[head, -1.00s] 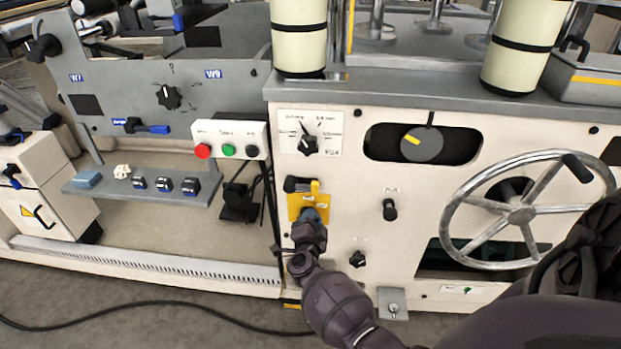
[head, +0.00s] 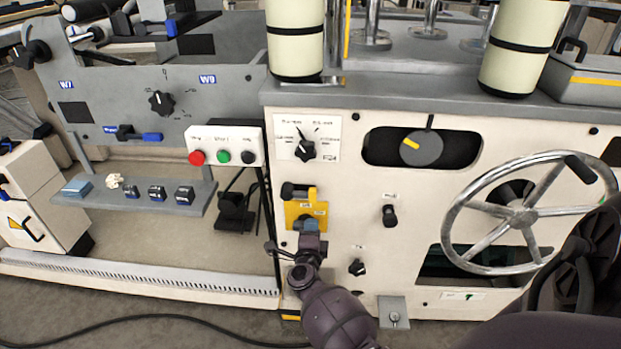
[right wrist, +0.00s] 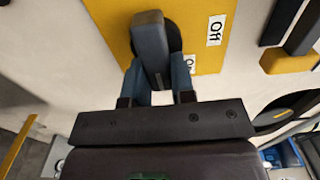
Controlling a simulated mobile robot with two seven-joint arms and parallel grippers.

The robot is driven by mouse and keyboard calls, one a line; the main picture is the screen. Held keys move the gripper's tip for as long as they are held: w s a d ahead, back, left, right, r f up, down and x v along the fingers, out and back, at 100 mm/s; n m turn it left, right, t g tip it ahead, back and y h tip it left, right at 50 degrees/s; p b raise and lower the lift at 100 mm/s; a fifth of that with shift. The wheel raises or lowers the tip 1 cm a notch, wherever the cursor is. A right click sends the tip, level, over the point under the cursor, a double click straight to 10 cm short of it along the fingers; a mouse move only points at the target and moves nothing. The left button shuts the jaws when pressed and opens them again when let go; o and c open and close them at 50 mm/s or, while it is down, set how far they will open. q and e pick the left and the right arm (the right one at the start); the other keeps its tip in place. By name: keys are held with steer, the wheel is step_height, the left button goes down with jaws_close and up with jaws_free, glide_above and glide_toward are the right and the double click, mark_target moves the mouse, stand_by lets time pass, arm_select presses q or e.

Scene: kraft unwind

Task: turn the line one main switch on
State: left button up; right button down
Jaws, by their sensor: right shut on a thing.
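The main switch is a dark rotary handle (right wrist: 152,55) on a yellow plate (head: 292,209), low on the cream machine panel. In the right wrist view the yellow plate (right wrist: 205,30) carries an "Off" label (right wrist: 216,30). A second label beside the handle is partly hidden by a finger. My right gripper (head: 308,227) is at the plate's lower part. In the right wrist view its blue-grey fingers (right wrist: 158,78) are closed on the handle, one on each side. In the head view the gripper hides most of the handle. My left gripper is out of view.
A selector knob (head: 305,150), a small black knob (head: 389,215) and a large handwheel (head: 530,212) are on the same panel. A red, green and black button box (head: 223,146) is to the left.

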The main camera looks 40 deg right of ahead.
steer(key=shift+f, duration=0.1)
stand_by(0.3)
steer(key=c, duration=1)
jaws_free()
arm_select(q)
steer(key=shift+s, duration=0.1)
arm_select(e)
steer(key=shift+o, duration=0.2)
steer(key=shift+a, duration=0.1)
